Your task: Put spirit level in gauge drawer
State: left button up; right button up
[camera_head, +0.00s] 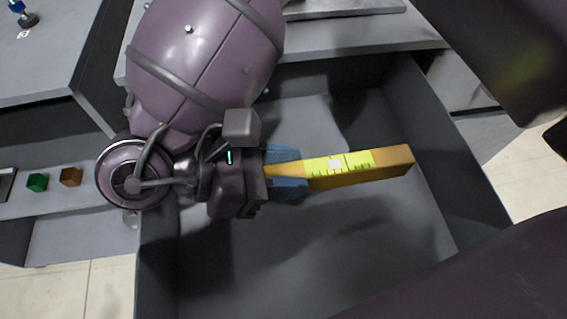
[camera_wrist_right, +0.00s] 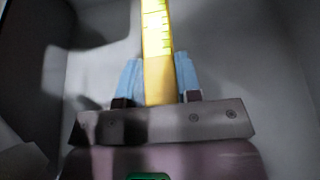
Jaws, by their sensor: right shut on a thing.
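The spirit level (camera_head: 391,163) is a long orange-yellow bar with a bright yellow marked strip. My right gripper (camera_head: 288,172) is shut on one end of it, with blue fingers on both sides. The level points to the right over the open grey drawer (camera_head: 330,250), inside its outline in the head view. I cannot tell how far it is above the drawer floor. In the right wrist view the level (camera_wrist_right: 157,60) runs up between the blue fingers (camera_wrist_right: 159,82). The drawer floor around it looks empty. My left gripper is not in view.
The drawer's right wall (camera_head: 450,160) stands beyond the level's free end. A grey worktop (camera_head: 350,32) lies behind the drawer. A green cube (camera_head: 37,183) and a brown cube (camera_head: 71,177) sit on a ledge at left.

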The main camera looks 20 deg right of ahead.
jog(key=shift+r, duration=0.2)
jog(key=shift+f, duration=0.1)
jog(key=shift+f, duration=0.35)
jog(key=shift+f, duration=0.2)
jog(key=o, duration=1)
jog(key=shift+r, duration=0.1)
jog(key=shift+r, duration=0.25)
jog(key=v, duration=0.4)
jog(key=p+v, duration=0.1)
jog(key=v, duration=0.7)
jog(key=shift+r+p, duration=0.35)
jog(key=shift+r, duration=0.1)
